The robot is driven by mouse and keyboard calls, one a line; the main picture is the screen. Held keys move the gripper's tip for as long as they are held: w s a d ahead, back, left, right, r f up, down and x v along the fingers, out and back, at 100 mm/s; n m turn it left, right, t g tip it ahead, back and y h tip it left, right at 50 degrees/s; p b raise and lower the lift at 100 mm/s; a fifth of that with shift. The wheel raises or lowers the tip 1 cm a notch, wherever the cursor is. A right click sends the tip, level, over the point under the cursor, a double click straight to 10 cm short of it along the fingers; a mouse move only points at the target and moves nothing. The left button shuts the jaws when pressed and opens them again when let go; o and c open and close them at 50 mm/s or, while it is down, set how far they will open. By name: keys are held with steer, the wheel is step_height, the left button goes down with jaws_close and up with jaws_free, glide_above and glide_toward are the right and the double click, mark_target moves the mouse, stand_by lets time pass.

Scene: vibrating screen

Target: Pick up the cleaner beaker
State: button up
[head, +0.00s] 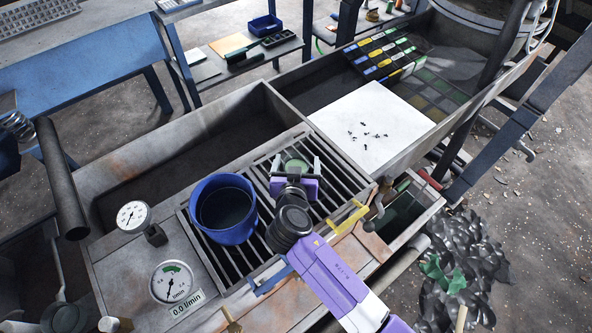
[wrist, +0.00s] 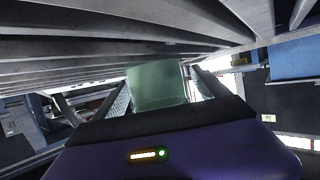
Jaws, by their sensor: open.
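A pale green, translucent beaker (head: 295,164) stands on the slatted metal grate, at the far end of my arm in the head view. In the wrist view the beaker (wrist: 158,86) shows close up, between the two fingers. My gripper (head: 296,168) is open, with one finger on each side of the beaker. Gaps seem to show between the fingers and the beaker; contact cannot be told. The near lower part of the beaker is hidden behind the gripper body.
A blue bucket (head: 223,235) with dark contents stands on the grate just left of my gripper. Two dial gauges (head: 133,215) stand at the front left. A white board (head: 345,118) with small dark bits lies beyond the grate. A yellow handle (head: 350,217) is at the right.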

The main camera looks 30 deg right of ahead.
steer(key=c, duration=1.5)
steer(key=shift+c, duration=0.2)
